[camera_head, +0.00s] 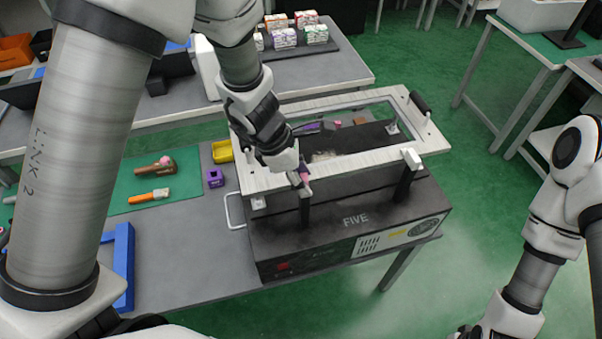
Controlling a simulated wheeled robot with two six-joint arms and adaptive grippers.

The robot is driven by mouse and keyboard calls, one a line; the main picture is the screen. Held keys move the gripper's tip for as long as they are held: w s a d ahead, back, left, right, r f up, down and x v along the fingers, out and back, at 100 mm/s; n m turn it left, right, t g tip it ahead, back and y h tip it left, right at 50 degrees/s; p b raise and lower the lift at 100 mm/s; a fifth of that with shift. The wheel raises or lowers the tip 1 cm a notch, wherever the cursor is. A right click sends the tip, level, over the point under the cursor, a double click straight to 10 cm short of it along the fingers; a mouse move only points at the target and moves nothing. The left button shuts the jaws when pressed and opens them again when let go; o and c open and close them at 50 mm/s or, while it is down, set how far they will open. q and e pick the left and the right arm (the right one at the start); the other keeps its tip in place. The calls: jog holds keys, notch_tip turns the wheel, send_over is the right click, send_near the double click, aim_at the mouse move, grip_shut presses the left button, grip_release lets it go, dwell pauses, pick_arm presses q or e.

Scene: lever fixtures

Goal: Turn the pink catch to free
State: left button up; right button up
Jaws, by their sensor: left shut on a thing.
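The pink catch (304,173) is at the front left of the white frame (360,163) on top of the black box fixture marked FIVE (350,240). Only a small part of the catch shows. My left gripper (301,180) comes down from above and is shut on it, hiding most of it. A white catch (411,158) sits on a black post at the front right of the frame. My right arm is at the right edge, and its gripper is out of the picture.
A black handle (419,103) is at the frame's right end. Left of the fixture are a purple block (215,177), a yellow bin (222,152) and a green mat (150,205) with tools. A blue bracket (124,262) lies nearer. The grey table (195,265) is clear in front.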

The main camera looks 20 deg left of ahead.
pick_arm(q)
jog(key=m+g+p, duration=0.1)
jog(key=m, duration=0.1)
jog(key=m+p, duration=0.1)
jog(key=m, duration=0.1)
jog(key=shift+w+d+r+m+g+p, duration=0.2)
jog(key=shift+m+g+p, duration=0.1)
jog(key=shift+g, duration=0.1)
jog(key=m+g+p, duration=0.1)
jog(key=m+p, duration=0.1)
jog(key=m, duration=0.1)
jog(key=shift+d+m, duration=0.1)
jog(key=shift+m, duration=0.3)
jog(key=m, duration=0.1)
jog(key=m+g+p, duration=0.1)
jog(key=m, duration=0.1)
jog(key=shift+d+f+g+y, duration=0.1)
jog(key=shift+d+g+y, duration=0.05)
jog(key=shift+g+y, duration=0.2)
jog(key=shift+d+f+m+g+y+p, duration=0.1)
jog(key=shift+m+g+y+p, duration=0.2)
jog(key=shift+m, duration=0.7)
jog(key=shift+d+m+g+y+p, duration=0.15)
jog(key=shift+m+p, duration=0.15)
jog(key=shift+m, duration=0.7)
jog(key=shift+a, duration=0.1)
jog(key=o, duration=1.1)
jog(key=shift+o, duration=0.2)
